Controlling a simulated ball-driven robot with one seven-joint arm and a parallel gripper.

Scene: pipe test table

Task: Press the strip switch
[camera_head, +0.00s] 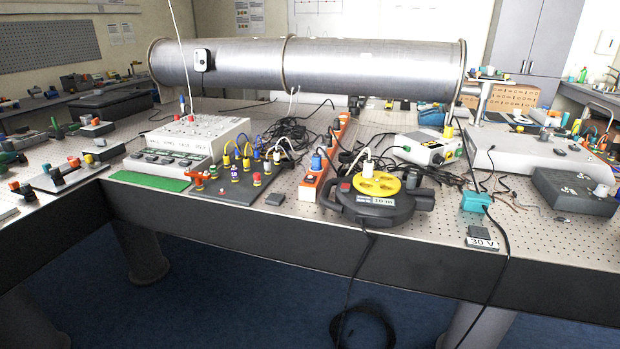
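An orange power strip (308,190) lies on the perforated table, running from near the front edge back toward the big pipe. Its near end stands just left of the black cable reel. A blue plug (317,162) and a white plug sit at its near part. I cannot clearly make out the strip's switch or its position at this size. The middle of the strip is partly hidden by plugs and cables. My gripper is not in view.
The cable reel (375,206) with a yellow top crowds the strip's right side. A dark panel with colored connectors (238,190) stands to its left. Black cables tangle behind. A large metal pipe (370,67) spans above the table. The front table edge (280,228) is close.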

